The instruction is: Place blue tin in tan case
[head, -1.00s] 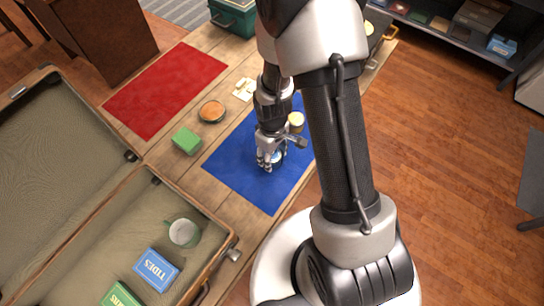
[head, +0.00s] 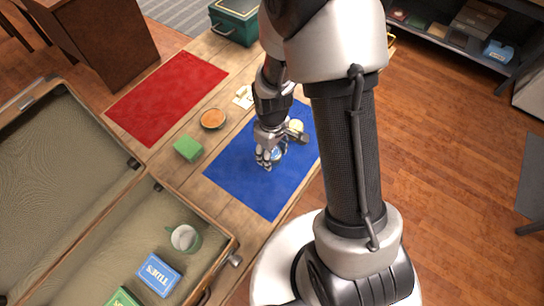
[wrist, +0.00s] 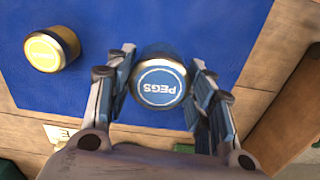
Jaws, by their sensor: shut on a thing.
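In the head view my gripper (head: 267,157) is over the blue mat and partly hides the tin (head: 277,153). I cannot tell whether the tin touches the mat or hangs just above it. The tan case (head: 222,248) lies open at the left, its lid folded back. It holds a green mug (head: 185,238), a blue TIDES box (head: 158,274) and a green box (head: 123,298).
A yellow tin (wrist: 52,49) stands near my gripper on the blue mat (head: 245,190). A green block (head: 188,149) and a round orange dish (head: 213,118) are on the table between the blue mat and the red mat (head: 165,95). The case floor has bare room.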

